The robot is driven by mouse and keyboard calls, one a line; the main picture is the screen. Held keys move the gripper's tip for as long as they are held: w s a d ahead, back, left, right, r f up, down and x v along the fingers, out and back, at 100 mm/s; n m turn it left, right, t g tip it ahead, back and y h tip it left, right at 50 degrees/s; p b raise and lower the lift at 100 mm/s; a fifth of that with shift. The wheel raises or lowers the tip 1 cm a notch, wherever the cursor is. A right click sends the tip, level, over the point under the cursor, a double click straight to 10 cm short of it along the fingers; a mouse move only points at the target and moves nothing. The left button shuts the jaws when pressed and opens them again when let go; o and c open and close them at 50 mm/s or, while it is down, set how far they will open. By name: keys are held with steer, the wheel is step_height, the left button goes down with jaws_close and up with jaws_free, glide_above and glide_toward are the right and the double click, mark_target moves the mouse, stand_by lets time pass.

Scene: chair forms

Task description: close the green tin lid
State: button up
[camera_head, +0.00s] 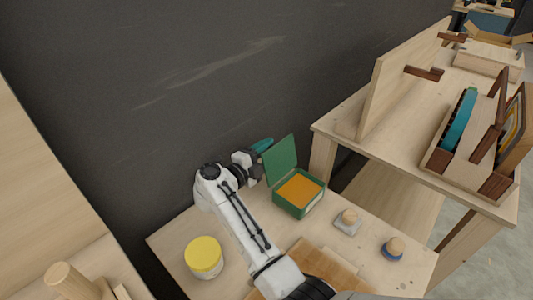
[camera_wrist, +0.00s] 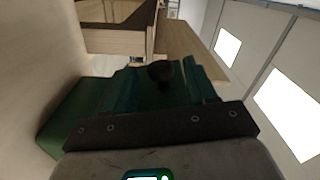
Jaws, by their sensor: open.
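The green tin (camera_head: 297,206) stands on the low wooden table with its orange inside showing. Its green lid (camera_head: 281,160) stands up, open, along the tin's back left edge. My gripper (camera_head: 264,145) is behind the lid at its upper left, with teal fingers close to it; I cannot tell whether they touch. In the wrist view my gripper (camera_wrist: 160,76) has its two fingers apart. A green surface, probably the lid (camera_wrist: 72,112), fills the left side below them. A small dark round shape shows between the fingers, and I cannot tell what it is.
A yellow-topped tin (camera_head: 203,257) stands left of my arm. Two wooden-knobbed pieces, one grey-based (camera_head: 348,221) and one blue-based (camera_head: 393,248), stand to the right. A higher wooden bench (camera_head: 400,165) with wooden parts rises at the right. A dark wall is behind.

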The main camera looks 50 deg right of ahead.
steer(key=shift+c, duration=0.2)
jaws_close()
